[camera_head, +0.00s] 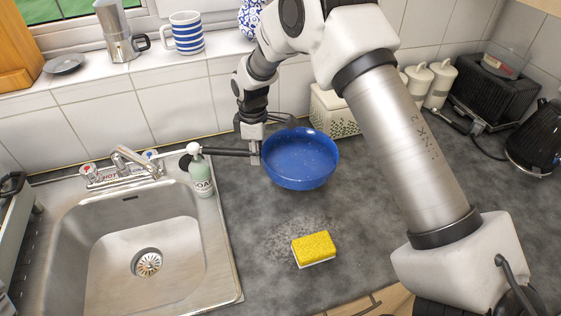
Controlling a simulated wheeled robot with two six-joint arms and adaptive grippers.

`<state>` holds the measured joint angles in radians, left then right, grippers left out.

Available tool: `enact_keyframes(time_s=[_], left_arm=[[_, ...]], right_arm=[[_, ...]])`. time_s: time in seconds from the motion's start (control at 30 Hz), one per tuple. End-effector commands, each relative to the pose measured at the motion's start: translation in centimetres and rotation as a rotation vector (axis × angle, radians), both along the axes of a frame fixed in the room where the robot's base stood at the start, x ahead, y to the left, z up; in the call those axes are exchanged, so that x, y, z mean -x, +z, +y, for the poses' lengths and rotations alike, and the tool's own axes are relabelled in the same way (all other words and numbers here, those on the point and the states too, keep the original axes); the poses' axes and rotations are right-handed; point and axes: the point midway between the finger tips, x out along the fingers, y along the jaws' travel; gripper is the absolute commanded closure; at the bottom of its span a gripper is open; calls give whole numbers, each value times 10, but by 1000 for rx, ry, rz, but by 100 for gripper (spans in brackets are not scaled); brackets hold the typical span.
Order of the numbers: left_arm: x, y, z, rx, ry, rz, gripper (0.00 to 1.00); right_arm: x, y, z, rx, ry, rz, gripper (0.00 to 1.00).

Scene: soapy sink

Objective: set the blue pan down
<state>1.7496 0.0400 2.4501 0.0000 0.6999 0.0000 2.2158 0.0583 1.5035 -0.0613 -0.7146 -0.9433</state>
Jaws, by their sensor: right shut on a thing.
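The blue pan (301,160) is in the middle of the head view, over the grey counter to the right of the sink, with its open side up. Its dark handle points left, past the soap bottle's top. My right gripper (254,156) comes down from above and is shut on the pan at its left side, where the handle meets the bowl. I cannot tell whether the pan's base touches the counter. My left gripper is not in view.
A yellow sponge (313,248) lies on the counter (375,215) in front of the pan. A patterned box (333,112) stands behind it; a kettle (535,140) is far right.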

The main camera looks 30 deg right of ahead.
Motion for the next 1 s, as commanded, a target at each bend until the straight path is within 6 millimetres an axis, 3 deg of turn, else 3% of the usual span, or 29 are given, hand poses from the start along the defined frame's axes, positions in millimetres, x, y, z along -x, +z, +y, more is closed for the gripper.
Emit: enact_keyframes(time_s=[0.4, 0.77, 0.8, 0.83, 1.0], left_arm=[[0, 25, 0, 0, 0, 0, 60], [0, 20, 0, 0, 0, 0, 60], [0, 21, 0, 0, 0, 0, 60], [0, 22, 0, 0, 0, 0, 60], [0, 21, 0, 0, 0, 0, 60]], right_arm=[[0, -65, 0, 0, 0, 0, 100], [0, -74, 0, 0, 0, -2, 100], [0, -73, 0, 0, 0, -1, 64], [0, -73, 0, 0, 0, -1, 54], [0, -73, 0, 0, 0, -1, 53]])
